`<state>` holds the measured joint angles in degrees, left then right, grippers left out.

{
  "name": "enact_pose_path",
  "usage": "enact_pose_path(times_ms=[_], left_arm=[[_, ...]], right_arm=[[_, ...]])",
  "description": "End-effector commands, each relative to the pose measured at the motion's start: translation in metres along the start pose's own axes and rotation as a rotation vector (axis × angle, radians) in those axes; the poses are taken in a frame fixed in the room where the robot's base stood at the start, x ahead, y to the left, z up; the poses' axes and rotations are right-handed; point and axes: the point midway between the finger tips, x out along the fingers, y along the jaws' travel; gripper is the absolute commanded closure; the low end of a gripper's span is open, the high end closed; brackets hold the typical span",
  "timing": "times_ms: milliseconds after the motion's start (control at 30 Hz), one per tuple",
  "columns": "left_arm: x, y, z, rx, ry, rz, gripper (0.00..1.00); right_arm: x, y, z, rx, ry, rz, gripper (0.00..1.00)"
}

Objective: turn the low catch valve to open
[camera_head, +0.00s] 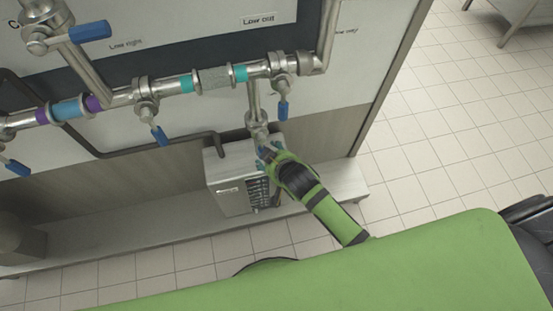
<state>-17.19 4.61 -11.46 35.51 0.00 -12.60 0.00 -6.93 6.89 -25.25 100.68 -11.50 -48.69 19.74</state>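A steel valve (257,124) hangs on a short vertical pipe below the main pipe, above a white box (232,184). No label naming the low catch valve is readable, but this is the valve at my gripper. Its handle is mostly hidden. My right gripper (268,149), on a green and black arm from the lower right, is right at the underside of this valve. Its teal fingertips seem to lie around the handle area, but I cannot tell whether they grip it. My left gripper is not in view.
Other valves with blue handles sit along the pipe: one just right (283,108), one left (159,134), one at upper left (90,31). A black bent tube (150,149) runs left of the box. Tiled floor (440,130) at right is open.

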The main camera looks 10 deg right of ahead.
Motion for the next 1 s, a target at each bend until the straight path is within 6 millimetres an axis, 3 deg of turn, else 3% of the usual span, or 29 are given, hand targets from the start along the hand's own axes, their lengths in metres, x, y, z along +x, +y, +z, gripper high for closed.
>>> enact_pose_path(times_ms=[100, 333, 1000], left_arm=[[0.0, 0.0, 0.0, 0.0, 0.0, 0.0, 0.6], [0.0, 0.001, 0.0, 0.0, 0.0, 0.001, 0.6], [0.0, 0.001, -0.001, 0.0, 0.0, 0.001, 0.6]], right_arm=[[-0.019, 0.001, 0.001, -0.001, 0.0, 0.001, 0.37], [-0.038, 0.001, 0.0, -0.001, 0.0, 0.001, 0.37], [-0.041, 0.001, 0.0, -0.002, 0.0, 0.002, 0.37]])
